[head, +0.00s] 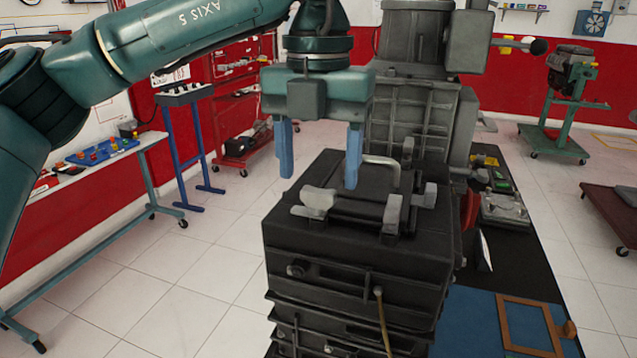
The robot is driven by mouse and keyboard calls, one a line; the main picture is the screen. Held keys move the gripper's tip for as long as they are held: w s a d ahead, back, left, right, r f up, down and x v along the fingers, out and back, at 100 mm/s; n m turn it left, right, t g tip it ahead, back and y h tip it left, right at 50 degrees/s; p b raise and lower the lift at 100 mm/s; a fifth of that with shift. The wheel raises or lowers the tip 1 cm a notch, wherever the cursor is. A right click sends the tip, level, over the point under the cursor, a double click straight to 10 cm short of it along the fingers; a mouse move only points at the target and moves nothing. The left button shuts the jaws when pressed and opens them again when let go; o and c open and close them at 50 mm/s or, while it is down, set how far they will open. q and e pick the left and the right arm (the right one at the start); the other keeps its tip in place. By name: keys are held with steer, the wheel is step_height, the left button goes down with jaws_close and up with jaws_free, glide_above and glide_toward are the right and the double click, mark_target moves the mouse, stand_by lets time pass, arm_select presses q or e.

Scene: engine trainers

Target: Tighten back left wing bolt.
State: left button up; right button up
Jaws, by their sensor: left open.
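A black engine-like block (355,245) stands in front of me with a dark plate on top. Light grey wing-shaped pieces sit on the plate: one at the front left (317,200), one at the front right (392,213) and one at the right (430,194). A bent metal bar (382,160) rises near the back. I cannot clearly make out the back left wing bolt; the blue finger may cover it. My left gripper (319,168) points down over the back left of the block, its two blue fingers spread and nothing visible between them. My right gripper is not in view.
A tall grey machine body (415,125) stands close behind the block. A blue-legged stand (185,140) and a bench with a blue tray (100,152) are at left. A green engine stand (560,120) is at back right. White tiled floor is clear at front left.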

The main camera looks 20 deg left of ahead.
mark_target(313, 202)
arm_select(q)
steer(key=shift+f, duration=1.5)
steer(key=shift+c, duration=0.2)
steer(key=c, duration=0.9)
steer(key=shift+c, duration=0.2)
